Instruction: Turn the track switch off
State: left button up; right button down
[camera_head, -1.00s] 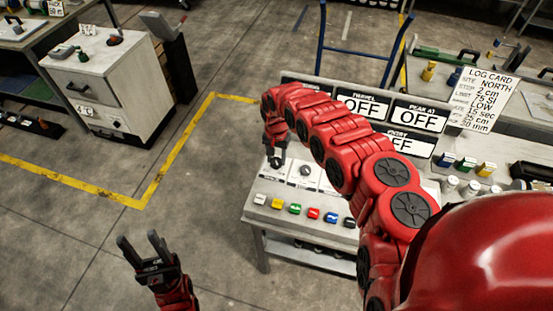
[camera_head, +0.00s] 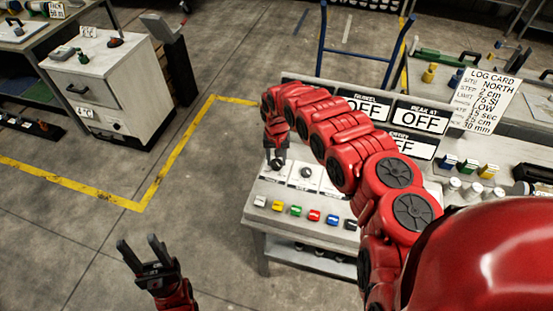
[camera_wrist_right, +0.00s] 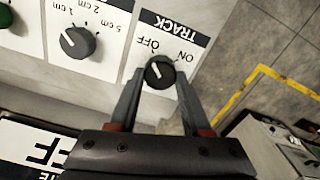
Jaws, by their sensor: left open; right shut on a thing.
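The track switch is a round black knob (camera_wrist_right: 160,73) on a white plate marked TRACK, with OFF and ON printed beside it; the lettering is upside down in the right wrist view. The knob's pale mark seems to point toward the OFF side, but it is small. My right gripper (camera_wrist_right: 157,82) is shut on the knob, one finger on each side. In the head view the right gripper (camera_head: 276,158) is at the panel's left end, largely hiding the knob. My left gripper (camera_head: 141,249) is open and empty above the floor.
A second knob (camera_wrist_right: 77,42), marked in cm, sits beside the track switch. A row of coloured buttons, including a red one (camera_head: 314,215), lines the bench (camera_head: 285,240) front. OFF signs (camera_head: 422,120) stand behind. A cabinet (camera_head: 110,85) stands at the far left.

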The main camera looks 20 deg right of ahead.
aim_at(277, 161)
jog(key=shift+c, duration=1.8)
grip_release()
jog(key=shift+r, duration=0.1)
notch_tip(277, 161, up, 6)
jog(key=shift+d+r+b, duration=0.1)
jog(key=shift+b, duration=0.7)
notch_tip(277, 161, up, 11)
jog(key=p, duration=0.2)
